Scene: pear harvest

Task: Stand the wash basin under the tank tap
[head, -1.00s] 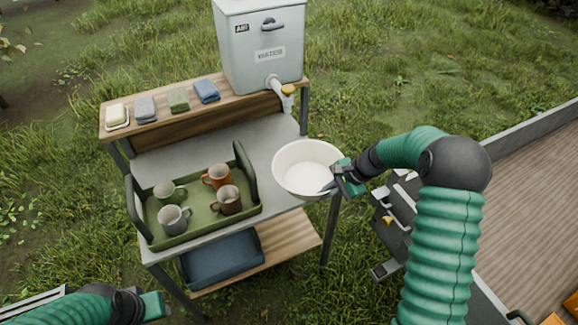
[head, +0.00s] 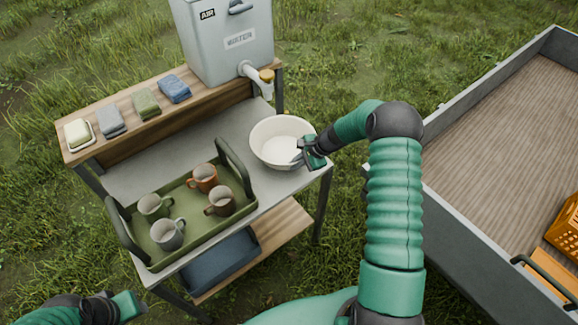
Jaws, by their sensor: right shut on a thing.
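The cream wash basin (head: 268,131) is at the right end of the grey table top, upright, in front of the tap. My right gripper (head: 305,152) is shut on its right rim; the fingertips reach over the rim. I cannot tell whether the basin touches the table. The grey water tank (head: 220,50) stands on the raised wooden shelf.
A green tray (head: 185,243) with several mugs fills the table's front left. Soap (head: 78,132) and folded cloths (head: 145,103) lie on the shelf. A blue bin (head: 220,258) is on the lower shelf. A cart bed (head: 500,130) stands at the right.

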